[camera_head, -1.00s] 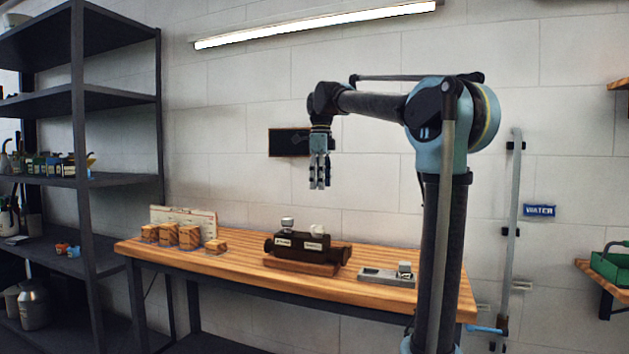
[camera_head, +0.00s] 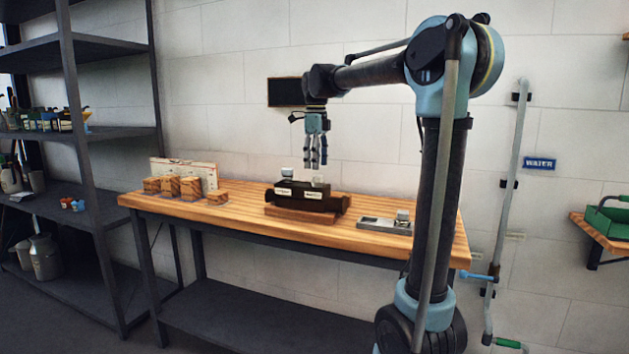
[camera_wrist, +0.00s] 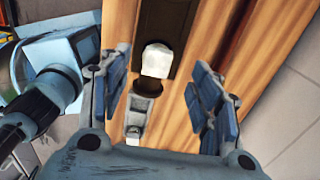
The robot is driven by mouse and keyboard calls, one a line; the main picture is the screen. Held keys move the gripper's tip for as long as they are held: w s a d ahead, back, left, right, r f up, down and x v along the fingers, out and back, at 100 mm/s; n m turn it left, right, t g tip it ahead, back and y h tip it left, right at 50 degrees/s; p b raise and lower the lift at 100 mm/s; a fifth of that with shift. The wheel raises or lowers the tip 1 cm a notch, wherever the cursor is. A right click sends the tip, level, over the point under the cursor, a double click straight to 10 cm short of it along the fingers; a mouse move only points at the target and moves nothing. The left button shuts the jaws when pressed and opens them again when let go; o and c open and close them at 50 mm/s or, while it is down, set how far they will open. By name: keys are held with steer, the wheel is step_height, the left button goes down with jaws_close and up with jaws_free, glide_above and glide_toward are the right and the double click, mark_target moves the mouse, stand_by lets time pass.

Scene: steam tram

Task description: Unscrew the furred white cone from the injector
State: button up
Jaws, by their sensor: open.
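The injector (camera_head: 297,196) is a dark block with pale labels on a wooden base on the bench. A whitish cone (camera_head: 318,181) stands on its right part and a greyer cone (camera_head: 287,173) on its left part. In the wrist view a white cone (camera_wrist: 157,60) stands on the dark injector body (camera_wrist: 166,22), beyond and between the fingers. My gripper (camera_head: 316,165) points down above the right cone, apart from it. Its blue-padded fingers (camera_wrist: 160,90) are spread and empty. I cannot tell the fur on either cone at this size.
A grey tray (camera_head: 370,222) with a small pale block (camera_head: 402,216) sits right of the injector on the wooden bench (camera_head: 237,208). Several wooden blocks (camera_head: 190,187) and a pale board (camera_head: 207,170) stand at left. Dark shelving (camera_head: 95,130) is further left.

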mark_target(316, 175)
steer(key=shift+f, duration=3.15)
steer(key=c, duration=1.3)
steer(key=shift+s+n, duration=0.15)
steer(key=shift+n, duration=1.85)
steer(key=shift+s+n, duration=0.1)
steer(key=shift+n, duration=1.9)
steer(key=n, duration=0.4)
steer(key=shift+s, duration=0.1)
